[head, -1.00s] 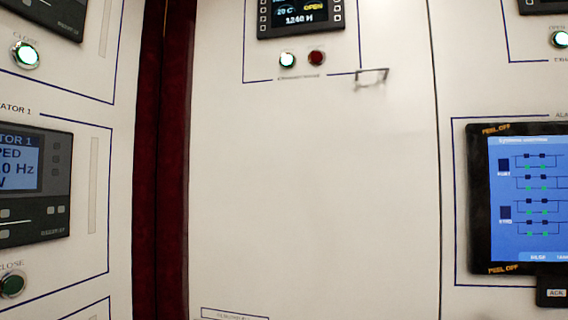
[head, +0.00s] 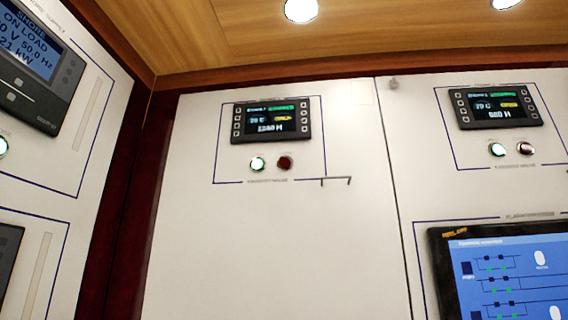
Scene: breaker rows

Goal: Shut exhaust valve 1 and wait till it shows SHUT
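A dark engine display (head: 271,119) sits high on the white wall panel, with small keys down both sides. It shows a green line, a yellow word that is blurred now but read OPEN earlier, and an hours figure. Below it, over a blurred label that seems to read exhaust valve, are a lit green button (head: 257,163) and a dark red unlit button (head: 285,162). A similar display (head: 499,106) is at the right, with a lit green button (head: 497,149) and a dull red button (head: 525,148). The engine numbers are too blurred to be sure. My gripper is not in view.
Generator and shore supply panels (head: 40,75) stand at the left, beyond a dark red post (head: 135,190). A wooden ceiling (head: 220,40) with round lamps is above. The panel below the left display is bare.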

